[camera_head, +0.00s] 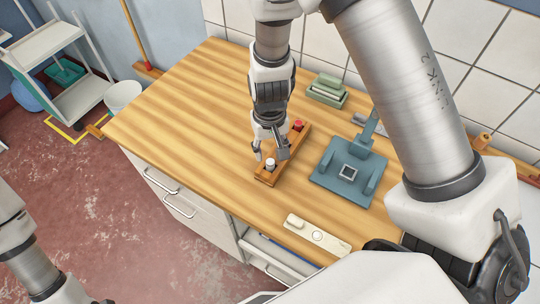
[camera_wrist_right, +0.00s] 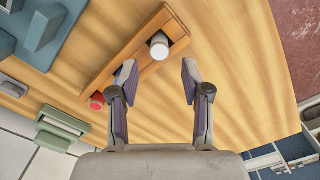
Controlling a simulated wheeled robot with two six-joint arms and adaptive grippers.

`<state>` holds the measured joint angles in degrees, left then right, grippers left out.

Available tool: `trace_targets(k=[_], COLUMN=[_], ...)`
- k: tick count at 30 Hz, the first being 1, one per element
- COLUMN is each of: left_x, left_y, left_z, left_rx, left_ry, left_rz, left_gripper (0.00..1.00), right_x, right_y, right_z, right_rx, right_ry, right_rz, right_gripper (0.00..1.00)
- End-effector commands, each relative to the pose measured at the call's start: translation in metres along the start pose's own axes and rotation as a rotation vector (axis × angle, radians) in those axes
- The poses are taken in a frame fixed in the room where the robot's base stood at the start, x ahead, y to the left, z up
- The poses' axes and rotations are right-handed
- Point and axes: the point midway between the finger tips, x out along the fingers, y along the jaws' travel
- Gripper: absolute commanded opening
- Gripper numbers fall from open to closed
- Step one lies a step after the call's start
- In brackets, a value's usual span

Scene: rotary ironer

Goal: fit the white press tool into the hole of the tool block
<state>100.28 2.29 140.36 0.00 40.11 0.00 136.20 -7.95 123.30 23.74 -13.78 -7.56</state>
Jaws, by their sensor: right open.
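The white press tool (camera_head: 270,163) stands at the near end of the long wooden tool block (camera_head: 266,180). In the right wrist view, the tool's round white top (camera_wrist_right: 159,46) is seen from above, with a dark recess beside it in the wood (camera_wrist_right: 139,52). I cannot tell how deep the tool sits. My right gripper (camera_head: 270,154) is open above the near part of the block. In the wrist view, its fingertips (camera_wrist_right: 159,72) are apart with nothing between them, and the white tool lies just beyond. My left gripper is out of view.
A red-topped tool (camera_head: 298,125) is at the block's far end, and a blue piece (camera_wrist_right: 124,74) is partly hidden by a finger. A teal fixture (camera_head: 325,178) with a square socket stands right. A pale panel (camera_head: 317,236) lies in front. The table's left is clear.

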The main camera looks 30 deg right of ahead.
Motion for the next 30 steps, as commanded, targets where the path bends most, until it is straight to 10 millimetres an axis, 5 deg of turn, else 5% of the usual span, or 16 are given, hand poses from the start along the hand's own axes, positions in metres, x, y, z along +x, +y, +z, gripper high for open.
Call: trace_targets(k=[6, 10, 30], left_x=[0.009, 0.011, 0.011], left_y=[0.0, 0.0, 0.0], left_z=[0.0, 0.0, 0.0], left_rx=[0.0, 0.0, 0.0], left_ry=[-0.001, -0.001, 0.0], left_rz=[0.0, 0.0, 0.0], left_gripper=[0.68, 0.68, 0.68], right_x=[-0.054, -0.072, -0.078], right_y=[0.0, 0.0, 0.0], right_z=[-0.001, 0.0, 0.0], right_rx=[0.0, 0.001, 0.0], right_ry=[0.005, 0.002, 0.0], right_rz=[0.0, 0.0, 0.0], right_gripper=[0.48, 0.48, 0.48])
